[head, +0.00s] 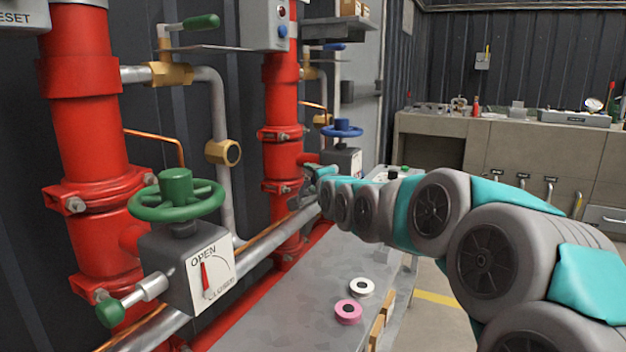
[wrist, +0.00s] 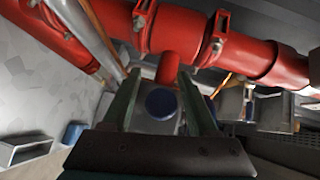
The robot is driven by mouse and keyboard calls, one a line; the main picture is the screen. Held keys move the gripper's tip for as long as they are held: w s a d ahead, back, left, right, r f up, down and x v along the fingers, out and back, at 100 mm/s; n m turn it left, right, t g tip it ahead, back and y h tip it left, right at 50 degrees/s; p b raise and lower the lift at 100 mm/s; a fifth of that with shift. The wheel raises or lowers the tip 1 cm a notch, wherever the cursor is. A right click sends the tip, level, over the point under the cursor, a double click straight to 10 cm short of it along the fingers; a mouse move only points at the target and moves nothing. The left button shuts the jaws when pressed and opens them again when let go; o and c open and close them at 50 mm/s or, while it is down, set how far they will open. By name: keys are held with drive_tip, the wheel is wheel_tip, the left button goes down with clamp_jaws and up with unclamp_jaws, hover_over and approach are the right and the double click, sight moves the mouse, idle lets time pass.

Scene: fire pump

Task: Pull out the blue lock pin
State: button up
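In the wrist view a round dark-blue knob (wrist: 161,102), seen end-on, shows between the two fingers of my gripper (wrist: 160,82). It looks like the end of the blue lock pin, in front of a grey valve box and a red pipe stub. The fingers stand apart on either side of it, with gaps visible, so they do not seem to touch it. In the head view the valve with the blue handwheel (head: 342,129) stands farther back. My gripper (head: 318,173) is low beside its grey box, and my arm hides the pin there.
A nearer valve has a green handwheel (head: 176,198) and a green-handled pin (head: 110,312). A white ring (head: 361,288) and a pink ring (head: 348,311) lie on the grey bench (head: 285,318). Red and grey pipes run along the wall.

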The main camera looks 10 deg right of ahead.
drive_tip(key=shift+o, duration=0.4)
drive_tip(key=v, duration=0.7)
drive_tip(key=shift+s+b, duration=0.3)
drive_tip(key=shift+s, duration=0.1)
